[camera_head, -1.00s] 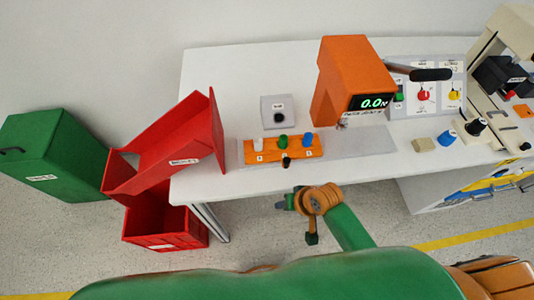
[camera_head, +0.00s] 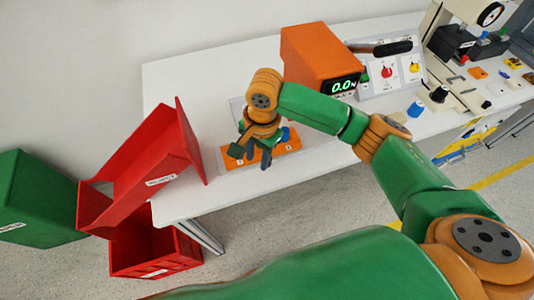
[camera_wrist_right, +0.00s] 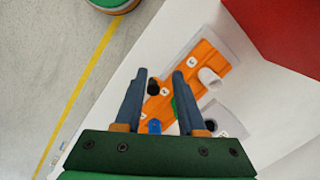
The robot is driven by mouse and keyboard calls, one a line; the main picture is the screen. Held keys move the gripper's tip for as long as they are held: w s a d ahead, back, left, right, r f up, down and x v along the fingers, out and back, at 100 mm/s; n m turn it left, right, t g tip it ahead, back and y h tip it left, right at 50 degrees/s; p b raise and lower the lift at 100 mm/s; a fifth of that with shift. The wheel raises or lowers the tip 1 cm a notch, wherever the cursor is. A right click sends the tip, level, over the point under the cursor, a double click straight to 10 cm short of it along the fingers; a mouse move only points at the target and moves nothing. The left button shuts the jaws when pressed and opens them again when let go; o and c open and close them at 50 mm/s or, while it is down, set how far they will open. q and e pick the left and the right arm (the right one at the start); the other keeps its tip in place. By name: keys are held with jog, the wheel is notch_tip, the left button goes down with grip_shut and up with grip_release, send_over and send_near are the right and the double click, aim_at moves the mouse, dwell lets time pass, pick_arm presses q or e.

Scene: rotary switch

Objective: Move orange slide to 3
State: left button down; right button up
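The orange slide panel (camera_head: 291,147) lies on the white table, partly hidden by my right gripper (camera_head: 258,157) above it. In the right wrist view the panel (camera_wrist_right: 207,59) carries a white knob (camera_wrist_right: 209,79), a green knob (camera_wrist_right: 175,106), a blue knob (camera_wrist_right: 154,126) and a black knob (camera_wrist_right: 153,87). The blue knob also shows in the head view (camera_head: 286,133). My right gripper (camera_wrist_right: 160,73) is open, and the black knob appears between its fingers, nearer the left one. I cannot tell whether they touch. The panel's small labels are unreadable. My left gripper is out of view.
A red chute (camera_head: 160,150) stands left of the panel, above a red bin (camera_head: 155,252), and its red also fills a corner of the wrist view. An orange box with a display (camera_head: 312,60) stands behind to the right. A grey plate with a black knob (camera_wrist_right: 211,124) adjoins the panel.

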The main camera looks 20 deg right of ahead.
jog(key=w+d+r+m, duration=0.1)
jog(key=w+d+r+m+h, duration=0.1)
jog(key=d+r+m, duration=0.1)
jog(key=shift+m, duration=0.3)
jog(key=shift+d+f, duration=0.2)
jog(key=shift+f, duration=0.1)
notch_tip(320, 180, down, 6)
jog(key=shift+f, duration=0.1)
jog(key=shift+s+a, duration=0.1)
grip_shut()
dwell(0.7)
